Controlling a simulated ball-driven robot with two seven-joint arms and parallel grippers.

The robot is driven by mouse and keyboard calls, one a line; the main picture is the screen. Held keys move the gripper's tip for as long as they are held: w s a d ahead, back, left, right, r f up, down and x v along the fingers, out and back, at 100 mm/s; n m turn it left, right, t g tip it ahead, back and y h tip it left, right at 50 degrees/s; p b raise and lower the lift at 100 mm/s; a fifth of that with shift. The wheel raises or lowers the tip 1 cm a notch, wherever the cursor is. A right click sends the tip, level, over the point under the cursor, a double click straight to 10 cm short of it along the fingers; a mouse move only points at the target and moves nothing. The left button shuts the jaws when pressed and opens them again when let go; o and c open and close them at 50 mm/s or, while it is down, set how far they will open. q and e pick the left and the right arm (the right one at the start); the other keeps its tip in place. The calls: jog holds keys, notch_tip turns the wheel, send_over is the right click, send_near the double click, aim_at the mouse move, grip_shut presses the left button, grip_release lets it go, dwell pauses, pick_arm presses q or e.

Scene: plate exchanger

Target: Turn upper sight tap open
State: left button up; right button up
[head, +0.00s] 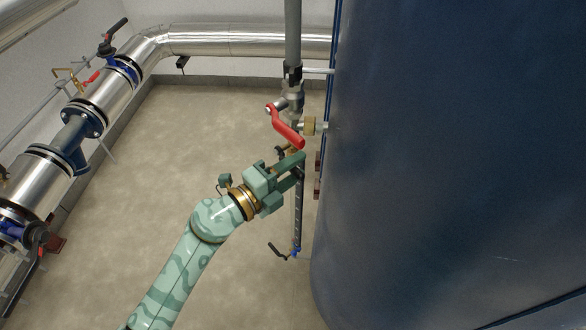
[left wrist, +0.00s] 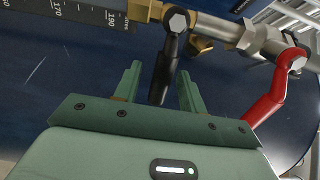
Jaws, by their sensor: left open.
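The upper sight tap shows in the left wrist view as a black lever handle (left wrist: 164,78) on a pivot nut. Its brass body (left wrist: 143,9) sits beside the scaled sight gauge (left wrist: 85,10). In the head view its dark handle (head: 281,150) shows small, just beyond my gripper. My left gripper (head: 292,170) is open at the top of the sight gauge (head: 298,215). In the left wrist view its two fingers (left wrist: 158,78) stand either side of the black handle, with visible gaps. Whether a finger touches it cannot be told. My right gripper is not in view.
A red lever (head: 287,128) hangs from the valve just above my gripper; it is close on the right in the wrist view (left wrist: 270,100). The big blue tank (head: 450,150) bounds the right. A lower black-handled tap (head: 279,251) is below. Open floor (head: 190,130) lies left.

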pick_arm(q)
grip_shut()
pick_arm(e)
jog(key=shift+s, duration=0.15)
